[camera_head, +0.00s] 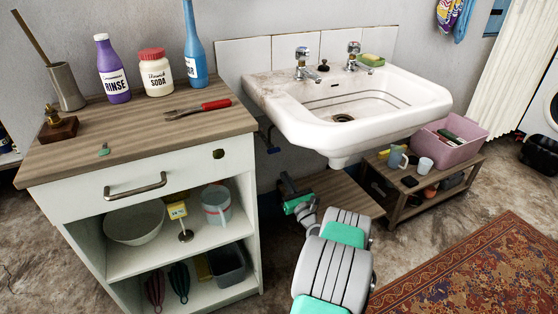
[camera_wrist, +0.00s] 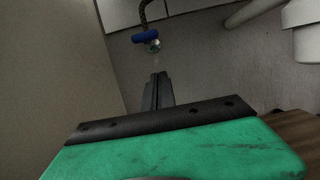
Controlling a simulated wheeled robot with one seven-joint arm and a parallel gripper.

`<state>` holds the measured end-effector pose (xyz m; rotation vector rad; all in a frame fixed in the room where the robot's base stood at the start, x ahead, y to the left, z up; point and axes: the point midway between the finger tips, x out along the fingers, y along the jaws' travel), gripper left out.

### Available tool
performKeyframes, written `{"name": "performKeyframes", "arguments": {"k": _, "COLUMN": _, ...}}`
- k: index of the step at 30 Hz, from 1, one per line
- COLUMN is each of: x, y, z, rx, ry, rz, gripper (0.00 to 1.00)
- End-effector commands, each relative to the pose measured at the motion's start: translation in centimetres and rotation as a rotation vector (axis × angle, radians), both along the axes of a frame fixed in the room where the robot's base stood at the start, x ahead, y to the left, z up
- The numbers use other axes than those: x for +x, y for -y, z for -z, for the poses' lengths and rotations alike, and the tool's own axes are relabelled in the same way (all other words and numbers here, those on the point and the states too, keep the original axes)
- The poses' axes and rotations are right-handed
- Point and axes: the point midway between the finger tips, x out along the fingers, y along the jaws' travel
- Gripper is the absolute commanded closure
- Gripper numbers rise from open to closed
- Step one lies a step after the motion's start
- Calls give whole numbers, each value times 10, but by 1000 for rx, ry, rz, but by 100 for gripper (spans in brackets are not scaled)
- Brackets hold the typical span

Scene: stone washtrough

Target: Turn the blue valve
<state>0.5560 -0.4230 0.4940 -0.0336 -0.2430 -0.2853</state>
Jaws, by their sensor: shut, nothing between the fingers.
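The blue valve (camera_wrist: 145,36) shows at the top middle of the wrist view, a small blue handle on a metal body with a hose or pipe rising from it. In the head view the valve (camera_head: 272,142) is on the wall below the sink's left end, partly hidden beside the cabinet. My gripper (camera_head: 288,184) is under the sink, below and a little to the right of the valve. In the wrist view its fingers (camera_wrist: 159,88) are shut and empty, pointing towards the valve, with a gap between them and it.
The white cabinet (camera_head: 252,212) stands close to the left of my gripper. The white sink (camera_head: 290,125) is above it. A low wooden shelf (camera_head: 345,194) stands under the sink, and its right part holds a pink bin (camera_head: 462,153) and cups. A patterned rug lies at right.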

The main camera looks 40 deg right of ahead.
Motion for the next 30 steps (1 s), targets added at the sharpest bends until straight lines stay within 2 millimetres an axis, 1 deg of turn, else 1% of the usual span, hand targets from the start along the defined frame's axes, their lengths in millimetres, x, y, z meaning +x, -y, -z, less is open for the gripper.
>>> {"name": "performKeyframes", "arguments": {"k": 1, "x": 5, "y": 1, "z": -2, "rx": 1, "ry": -1, "rz": -1, "gripper": 100}}
{"name": "performKeyframes", "arguments": {"k": 11, "x": 28, "y": 6, "z": -7, "rx": 1, "ry": -2, "rz": -2, "gripper": 100}}
{"name": "performKeyframes", "arguments": {"k": 12, "x": 38, "y": 9, "z": -8, "rx": -5, "ry": -1, "rz": -5, "gripper": 100}}
{"name": "performKeyframes", "arguments": {"k": 14, "x": 51, "y": 12, "z": -11, "rx": -6, "ry": 1, "rz": -5, "gripper": 100}}
{"name": "performKeyframes", "arguments": {"k": 16, "x": 50, "y": 14, "z": -28, "rx": -5, "ry": 1, "rz": 0, "gripper": 100}}
{"name": "performKeyframes", "arguments": {"k": 18, "x": 49, "y": 14, "z": -38, "rx": -2, "ry": 0, "rz": 0, "gripper": 100}}
{"name": "performKeyframes", "arguments": {"k": 21, "x": 49, "y": 14, "z": -48, "rx": -2, "ry": -1, "rz": 0, "gripper": 100}}
{"name": "performKeyframes", "arguments": {"k": 24, "x": 49, "y": 14, "z": -52, "rx": -2, "ry": -2, "rz": 0, "gripper": 100}}
{"name": "performKeyframes", "arguments": {"k": 30, "x": 49, "y": 13, "z": -53, "rx": -1, "ry": -1, "rz": -1, "gripper": 100}}
